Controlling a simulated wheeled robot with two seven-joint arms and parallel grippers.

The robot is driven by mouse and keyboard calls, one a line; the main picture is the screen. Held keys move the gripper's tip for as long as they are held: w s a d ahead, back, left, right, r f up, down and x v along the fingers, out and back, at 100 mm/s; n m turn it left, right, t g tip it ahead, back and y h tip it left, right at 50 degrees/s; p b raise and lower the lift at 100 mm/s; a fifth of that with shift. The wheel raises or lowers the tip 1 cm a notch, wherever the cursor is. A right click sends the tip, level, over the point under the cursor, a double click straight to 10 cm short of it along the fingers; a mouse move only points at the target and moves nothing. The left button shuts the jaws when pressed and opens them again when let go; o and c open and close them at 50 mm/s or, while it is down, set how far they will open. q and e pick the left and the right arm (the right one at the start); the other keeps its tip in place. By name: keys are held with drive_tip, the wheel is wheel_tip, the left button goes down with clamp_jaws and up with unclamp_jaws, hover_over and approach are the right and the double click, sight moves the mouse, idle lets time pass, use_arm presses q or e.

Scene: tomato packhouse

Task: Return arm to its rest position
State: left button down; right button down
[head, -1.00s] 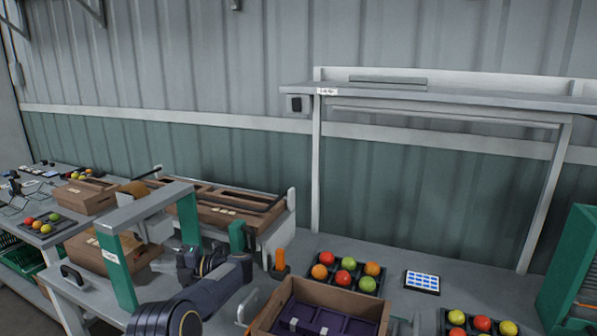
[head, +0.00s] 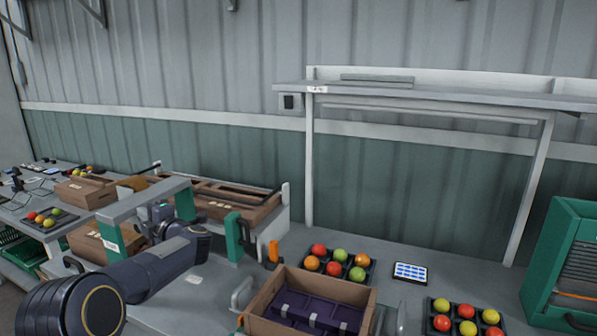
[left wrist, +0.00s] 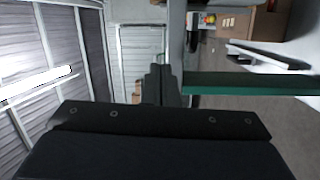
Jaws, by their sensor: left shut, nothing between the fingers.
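My left arm (head: 150,272) reaches in from the bottom left of the head view. Its left gripper (head: 155,215) is in front of the grey and green frame (head: 142,200), partly hidden by my own wrist. In the left wrist view the left gripper (left wrist: 157,82) has its dark fingers together and empty. A green bar (left wrist: 245,83) runs close beside the fingers there; I cannot tell whether they touch. My right gripper is not in view.
An open cardboard box with a purple insert (head: 310,309) stands on the bench, right of my arm. Behind it are a tray of tomatoes (head: 340,265) and a tablet (head: 410,272). Another tomato tray (head: 467,318) and a green cabinet (head: 565,265) are at the right.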

use_arm(q)
wheel_tip(320, 180, up, 6)
drive_tip(key=s+d+m+t+h, duration=0.2)
drive_tip(key=m+t+h, duration=0.3)
drive_tip(key=m, duration=0.1)
drive_tip(key=s+d+r+m+h, duration=0.1)
drive_tip(key=s+d+m+h, duration=0.6)
drive_tip(key=s+m+h, duration=0.3)
drive_tip(key=s+d+f+m+g+h, duration=0.1)
drive_tip(key=s+d+f+m+g, duration=0.2)
drive_tip(key=s+f, duration=0.3)
drive_tip(key=s+d+f+m+g+h, duration=0.1)
drive_tip(key=s+d+f+m+g, duration=0.2)
drive_tip(key=s, duration=1.4)
drive_tip(key=s+d+f+m+g+h, duration=0.1)
drive_tip(key=s+d+f+m+g, duration=0.2)
drive_tip(key=s+f, duration=0.8)
drive_tip(key=shift+s+d+m+g+h, duration=0.4)
drive_tip(key=shift+s+m+g, duration=0.1)
drive_tip(key=shift+s+m, duration=0.25)
drive_tip(key=shift+a, duration=0.15)
